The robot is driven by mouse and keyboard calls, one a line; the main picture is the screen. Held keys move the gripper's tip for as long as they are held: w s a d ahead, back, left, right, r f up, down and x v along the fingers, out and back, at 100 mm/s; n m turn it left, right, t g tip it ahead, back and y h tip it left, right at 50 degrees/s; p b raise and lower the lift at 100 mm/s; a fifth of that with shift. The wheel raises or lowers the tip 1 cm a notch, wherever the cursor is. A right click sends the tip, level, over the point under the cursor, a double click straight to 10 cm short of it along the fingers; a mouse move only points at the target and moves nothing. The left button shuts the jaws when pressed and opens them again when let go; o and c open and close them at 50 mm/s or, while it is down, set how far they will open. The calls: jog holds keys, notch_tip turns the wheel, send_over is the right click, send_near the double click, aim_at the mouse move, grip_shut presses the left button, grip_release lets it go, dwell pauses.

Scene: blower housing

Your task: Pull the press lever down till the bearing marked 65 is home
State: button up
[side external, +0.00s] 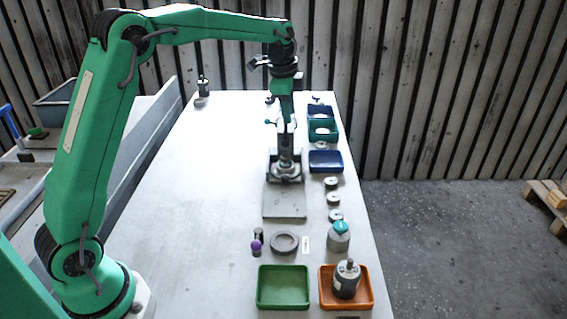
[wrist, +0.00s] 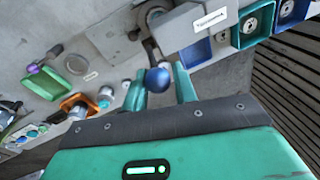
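The grey press (side external: 285,172) stands on the table below my arm; its top and a white label with unreadable lettering show in the wrist view (wrist: 182,32). The press lever ends in a blue ball knob (wrist: 157,80). In the wrist view the knob sits at the gap between the fingers of my gripper (wrist: 160,82), with space visible on both sides. My gripper also shows above the press in the side view (side external: 284,122). Its fingers are apart. I cannot make out a bearing marked 65; the seat under the press is partly hidden.
Several grey rings (side external: 333,199) line the table's right side. Blue and teal bins (side external: 326,162) stand behind them. A green tray (side external: 283,305) and an orange tray (side external: 327,300) are at the front.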

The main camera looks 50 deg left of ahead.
jog(key=shift+o, duration=1.3)
jog(key=shift+s+d+r, duration=0.1)
jog(key=shift+s+r, duration=0.15)
jog(key=shift+r, duration=1.05)
jog(key=shift+s+a+r, duration=0.1)
jog(key=shift+s+r, duration=0.1)
jog(key=shift+r, duration=1.05)
jog(key=shift+s+d+r, duration=0.1)
jog(key=shift+s+r, duration=0.15)
jog(key=shift+r, duration=1.05)
jog(key=s+d+r+n+t, duration=0.1)
jog(key=s+d+n, duration=0.15)
jog(key=s, duration=0.65)
jog(key=s+d+r+n+t, duration=0.15)
jog(key=s+n, duration=0.25)
jog(key=s, duration=0.4)
jog(key=s+f+n, duration=0.2)
jog(key=s+f, duration=0.1)
jog(key=s, duration=0.4)
jog(key=s+d+f+n+t, duration=0.1)
jog(key=s+f+n, duration=0.2)
jog(key=s, duration=0.4)
jog(key=shift+s+d+f, duration=0.25)
jog(key=shift+s+f, duration=0.05)
jog(key=shift+f, duration=0.45)
